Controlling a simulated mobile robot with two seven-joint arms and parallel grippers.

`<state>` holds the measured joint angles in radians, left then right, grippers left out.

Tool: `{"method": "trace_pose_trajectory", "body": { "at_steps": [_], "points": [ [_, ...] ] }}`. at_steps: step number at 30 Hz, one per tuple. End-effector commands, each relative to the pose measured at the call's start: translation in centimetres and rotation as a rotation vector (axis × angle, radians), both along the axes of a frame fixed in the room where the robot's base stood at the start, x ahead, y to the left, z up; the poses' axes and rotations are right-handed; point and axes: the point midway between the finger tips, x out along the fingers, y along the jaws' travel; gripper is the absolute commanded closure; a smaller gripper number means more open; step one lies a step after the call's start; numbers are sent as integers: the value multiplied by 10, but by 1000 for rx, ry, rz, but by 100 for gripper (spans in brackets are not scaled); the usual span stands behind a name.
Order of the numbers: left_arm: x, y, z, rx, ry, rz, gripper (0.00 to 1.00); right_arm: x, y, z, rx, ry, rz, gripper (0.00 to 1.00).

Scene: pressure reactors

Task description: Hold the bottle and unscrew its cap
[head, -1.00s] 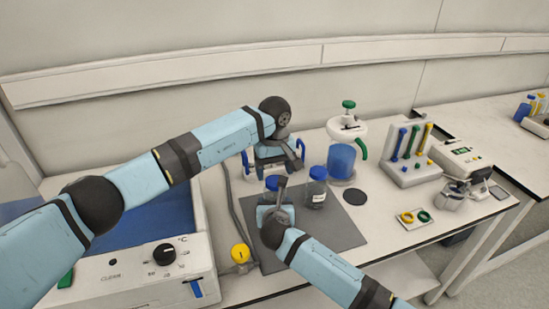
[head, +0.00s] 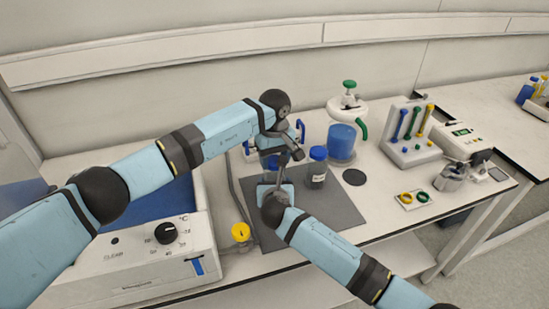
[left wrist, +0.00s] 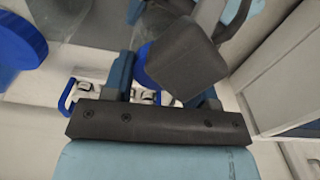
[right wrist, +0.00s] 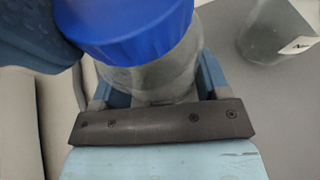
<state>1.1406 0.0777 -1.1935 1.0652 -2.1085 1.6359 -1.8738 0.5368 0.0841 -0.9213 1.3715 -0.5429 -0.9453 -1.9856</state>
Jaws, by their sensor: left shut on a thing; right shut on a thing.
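The bottle is clear with a blue ribbed cap (right wrist: 135,30); its glass body (right wrist: 155,80) fills the space between my right fingers in the right wrist view. My right gripper (right wrist: 155,90) is shut on the body, below the cap. My left gripper (left wrist: 165,85) comes from above and is shut on the cap, which shows as a blue patch (left wrist: 145,62) between its fingers. A dark block hides much of the cap there. In the head view the cap (head: 268,163) is partly covered by my left gripper, and my right gripper hides the body.
A second blue-capped bottle (head: 317,168) stands close by on the right, on the grey mat (head: 335,212). A blue cylinder vessel (head: 341,141), a black disc (head: 354,177) and a tool rack (head: 410,138) are further right. A heating bath (head: 150,262) stands left.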

Motion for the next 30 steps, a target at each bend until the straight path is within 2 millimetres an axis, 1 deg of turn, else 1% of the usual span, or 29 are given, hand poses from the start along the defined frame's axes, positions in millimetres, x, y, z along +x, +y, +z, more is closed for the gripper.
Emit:
{"method": "trace_pose_trajectory", "body": {
  "at_steps": [6,9,13,20,21,23,24,30],
  "points": [
    [0,1,0,1,0,337,76,0,0,0,0,1,0,97],
    [0,1,0,1,0,458,76,0,0,0,0,1,0,97],
    [0,1,0,1,1,527,76,0,0,0,0,1,0,97],
    [0,1,0,1,1,530,76,0,0,0,0,1,-1,97],
    [0,1,0,1,1,530,45,0,0,0,0,1,-1,97],
    [0,1,0,1,1,529,31,0,0,0,0,1,-1,97],
    [0,1,0,1,1,529,22,0,0,0,0,1,-1,97],
    [0,0,0,1,1,528,22,0,0,0,0,1,0,97]
  ]
}}
